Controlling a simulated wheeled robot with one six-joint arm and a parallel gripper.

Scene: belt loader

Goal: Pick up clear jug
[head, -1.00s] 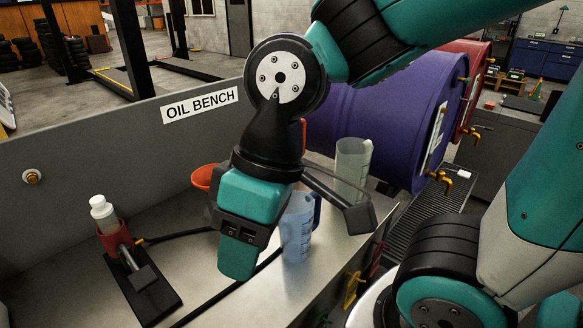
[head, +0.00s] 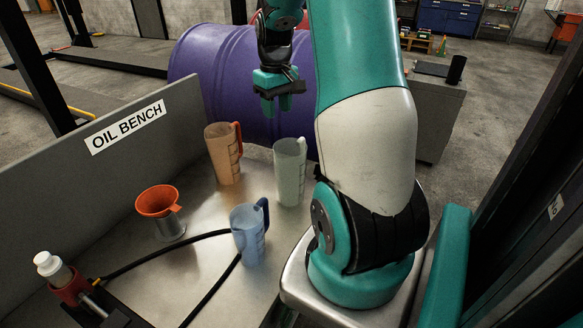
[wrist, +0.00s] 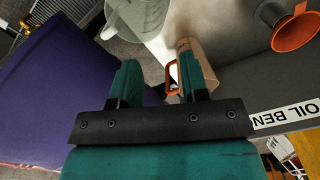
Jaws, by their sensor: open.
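The clear jug (head: 290,172) stands upright on the bench at its far right edge. In the wrist view it appears as a pale jug (wrist: 142,18) at the top, partly cut off by the frame. My gripper (head: 277,104) is open and empty, above the clear jug in the head view and in front of the purple drum. In the wrist view the space between my fingers (wrist: 158,60) holds nothing, and the clear jug lies beyond the fingertips.
An orange-tinted jug (head: 223,155) with an orange handle stands just left of the clear jug; a blue-tinted jug (head: 247,236) stands nearer.

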